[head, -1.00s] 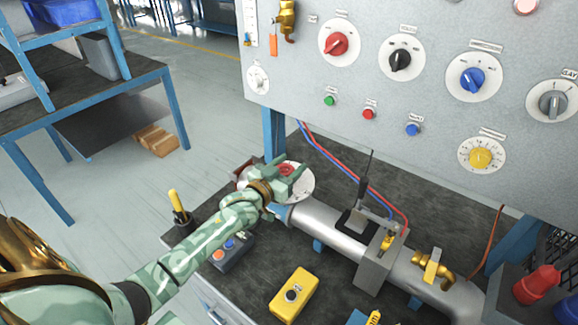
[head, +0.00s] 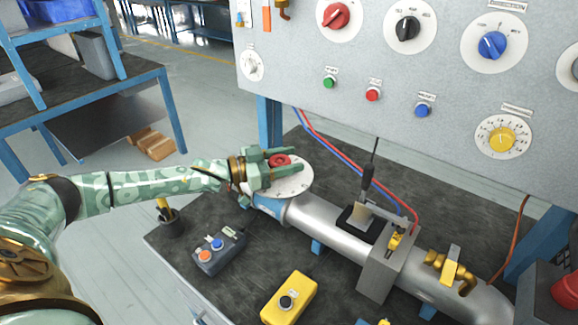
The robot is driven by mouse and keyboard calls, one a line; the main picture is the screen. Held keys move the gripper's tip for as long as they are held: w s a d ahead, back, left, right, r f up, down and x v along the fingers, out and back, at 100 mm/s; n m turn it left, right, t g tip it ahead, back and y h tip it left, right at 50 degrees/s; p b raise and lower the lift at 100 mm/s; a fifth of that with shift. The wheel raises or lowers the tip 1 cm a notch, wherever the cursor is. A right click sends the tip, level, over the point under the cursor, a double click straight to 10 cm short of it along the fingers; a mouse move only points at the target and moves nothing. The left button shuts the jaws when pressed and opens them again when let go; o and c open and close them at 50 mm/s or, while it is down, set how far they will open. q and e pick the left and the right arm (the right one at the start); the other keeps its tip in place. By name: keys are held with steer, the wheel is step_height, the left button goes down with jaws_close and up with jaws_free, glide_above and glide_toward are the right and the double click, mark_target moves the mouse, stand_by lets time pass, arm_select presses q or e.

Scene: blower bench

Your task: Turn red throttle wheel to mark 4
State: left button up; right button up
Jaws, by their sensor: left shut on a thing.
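The red throttle wheel (head: 280,160) sits on a pale round dial plate (head: 298,185) at the left end of the grey pipe (head: 330,225). My left gripper (head: 283,164) is shut on the wheel, with one green finger behind it and one in front. The fingers hide part of the wheel and of the dial. I cannot read the marks on the dial at this size. My right gripper is not in view.
A panel (head: 380,70) with coloured knobs and buttons stands behind the bench. A clamp (head: 390,262) and a brass valve (head: 450,268) are to the right.

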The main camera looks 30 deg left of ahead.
arm_select(q)
steer(key=shift+m+g+h, duration=0.3)
steer(key=o, duration=1)
steer(key=v, duration=0.7)
steer(key=shift+s+a+p, duration=0.15)
steer(key=shift+s+p, duration=0.05)
steer(key=shift+p, duration=0.2)
